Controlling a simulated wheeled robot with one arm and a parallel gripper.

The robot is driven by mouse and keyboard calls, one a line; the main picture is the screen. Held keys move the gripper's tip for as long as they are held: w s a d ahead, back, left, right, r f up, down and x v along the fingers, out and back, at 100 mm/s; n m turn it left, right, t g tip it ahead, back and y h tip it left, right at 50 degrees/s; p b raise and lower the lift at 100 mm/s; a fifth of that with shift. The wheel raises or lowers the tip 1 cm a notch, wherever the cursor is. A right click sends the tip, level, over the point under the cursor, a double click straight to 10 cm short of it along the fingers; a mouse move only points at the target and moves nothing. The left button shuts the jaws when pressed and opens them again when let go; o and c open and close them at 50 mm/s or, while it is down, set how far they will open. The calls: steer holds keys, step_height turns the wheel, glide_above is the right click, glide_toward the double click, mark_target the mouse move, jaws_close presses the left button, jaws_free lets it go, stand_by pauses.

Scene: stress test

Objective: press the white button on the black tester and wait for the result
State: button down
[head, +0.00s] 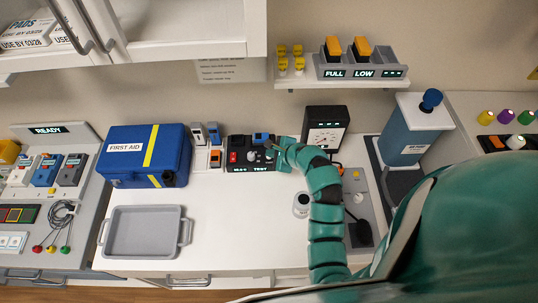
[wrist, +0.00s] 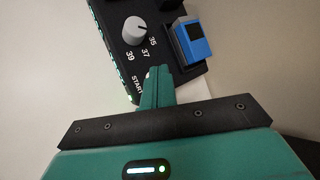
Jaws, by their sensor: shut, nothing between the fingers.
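The black tester (head: 240,167) stands on the white counter, right of the blue first aid case. Its front display shows lit text, too small to read surely. In the wrist view the tester (wrist: 118,20) shows a grey-white knob (wrist: 135,29) with numbers 39, 37 and 35, a blue block (wrist: 194,42) and a START label. My teal gripper (wrist: 160,74) is shut and empty, its fingertips over the tester beside START. A small pale spot shows at the tips; the white button is largely hidden there, and I cannot tell whether they touch. My gripper also shows in the head view (head: 276,148).
A blue first aid case (head: 130,168) and a grey tray (head: 143,252) stand to the left. A black device with a pale screen (head: 325,130) stands behind my arm. Counter between tray and cup is clear.

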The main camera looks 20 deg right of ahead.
mark_target(271, 159)
steer(key=shift+r+p, duration=0.65)
steer(key=shift+r, duration=0.2)
step_height(271, 159, up, 5)
steer(key=p, duration=0.3)
stand_by(0.3)
stand_by(0.8)
